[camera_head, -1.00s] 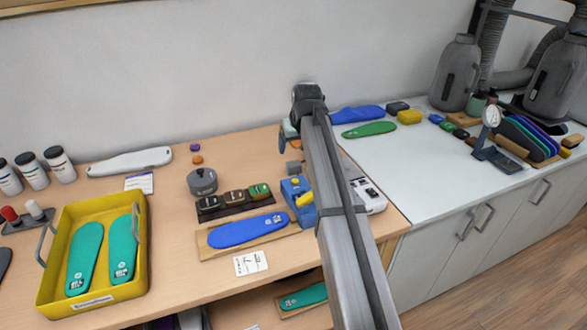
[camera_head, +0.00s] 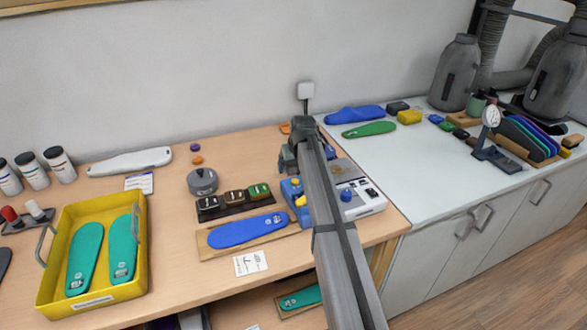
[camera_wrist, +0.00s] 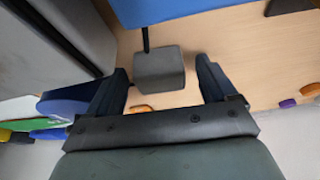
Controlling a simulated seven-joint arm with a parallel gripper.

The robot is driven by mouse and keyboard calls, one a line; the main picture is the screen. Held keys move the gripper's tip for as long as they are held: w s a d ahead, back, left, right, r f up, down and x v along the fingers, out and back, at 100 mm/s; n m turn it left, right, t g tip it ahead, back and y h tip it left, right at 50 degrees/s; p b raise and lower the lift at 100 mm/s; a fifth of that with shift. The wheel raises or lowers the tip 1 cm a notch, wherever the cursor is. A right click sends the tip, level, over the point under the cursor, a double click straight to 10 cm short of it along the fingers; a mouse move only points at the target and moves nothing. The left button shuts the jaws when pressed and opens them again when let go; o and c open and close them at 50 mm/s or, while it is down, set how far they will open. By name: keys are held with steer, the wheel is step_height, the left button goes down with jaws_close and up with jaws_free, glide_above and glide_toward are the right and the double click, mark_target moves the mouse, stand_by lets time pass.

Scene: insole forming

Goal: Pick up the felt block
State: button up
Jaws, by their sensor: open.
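A grey block (camera_wrist: 160,70), which I take for the felt block, lies ahead of my fingers in the wrist view. A thin dark bar meets or passes behind its upper edge; I cannot tell if it is attached. My gripper (camera_wrist: 163,85) is open, with one finger to each side of the block's near part and clear gaps on both sides. I cannot tell the height between fingertips and block. In the head view my gripper (camera_head: 290,165) is over the back of the wooden table, and the arm hides the block there.
A blue device (camera_head: 291,189) and a white control box (camera_head: 362,204) stand close by. Orange and purple pieces (camera_head: 196,147) lie to the left. A white square on a dark stem (camera_head: 306,90) rises behind the arm. A yellow tray (camera_head: 142,285) is at front left.

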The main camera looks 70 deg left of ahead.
mark_target(294, 164)
steer(key=shift+f, duration=0.2)
steer(key=c, duration=1)
steer(key=shift+r, duration=0.1)
steer(key=shift+c, duration=0.2)
step_height(294, 164, up, 10)
steer(key=shift+f, duration=0.1)
